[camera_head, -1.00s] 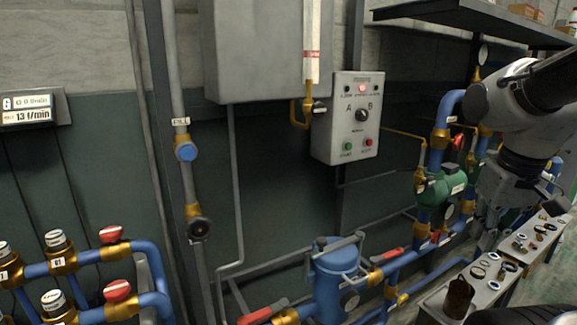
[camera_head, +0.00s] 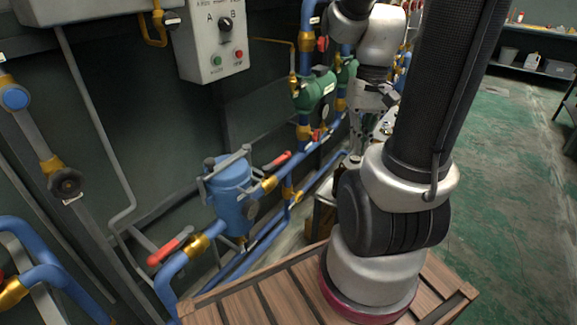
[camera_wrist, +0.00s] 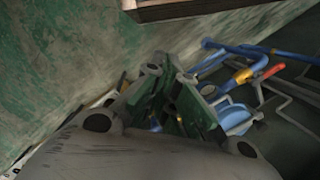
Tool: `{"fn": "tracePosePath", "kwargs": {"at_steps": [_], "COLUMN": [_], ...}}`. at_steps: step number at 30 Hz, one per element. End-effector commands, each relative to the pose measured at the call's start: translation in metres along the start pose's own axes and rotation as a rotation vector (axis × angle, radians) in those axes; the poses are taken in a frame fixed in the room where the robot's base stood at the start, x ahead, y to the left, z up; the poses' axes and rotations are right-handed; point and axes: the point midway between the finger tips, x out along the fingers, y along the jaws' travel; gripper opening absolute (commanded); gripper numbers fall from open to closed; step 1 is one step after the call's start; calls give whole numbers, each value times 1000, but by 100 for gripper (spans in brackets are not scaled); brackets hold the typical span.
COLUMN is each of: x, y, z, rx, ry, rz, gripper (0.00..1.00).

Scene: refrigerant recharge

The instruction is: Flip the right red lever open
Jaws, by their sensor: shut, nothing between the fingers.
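The right red lever (camera_head: 277,161) sits on a brass valve (camera_head: 268,183) just right of the blue canister (camera_head: 232,190), its handle slanting up to the right. A left red lever (camera_head: 170,246) sits on the canister's other side. My gripper (camera_head: 356,152) hangs to the right of the right lever, apart from it, fingers downward. In the wrist view, my gripper (camera_wrist: 172,105) is shut and empty. A red lever handle (camera_wrist: 272,71) shows there beside blue pipes, right of the fingers; I cannot tell which lever it is.
Green valve bodies (camera_head: 316,90) and blue pipes stand behind the lever. A control box (camera_head: 214,42) hangs on the wall. My arm stands on a slatted wooden platform (camera_head: 275,283) in front. Green floor (camera_head: 500,200) on the right is open.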

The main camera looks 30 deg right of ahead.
Motion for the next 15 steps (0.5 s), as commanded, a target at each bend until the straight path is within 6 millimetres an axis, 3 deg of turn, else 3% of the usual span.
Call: {"fn": "tracePosePath", "kwargs": {"at_steps": [7, 15], "x": [77, 161], "y": [4, -15], "z": [-17, -42], "rx": [340, 751], "ry": [-318, -618], "rz": [-213, -546], "gripper": [0, 0]}}
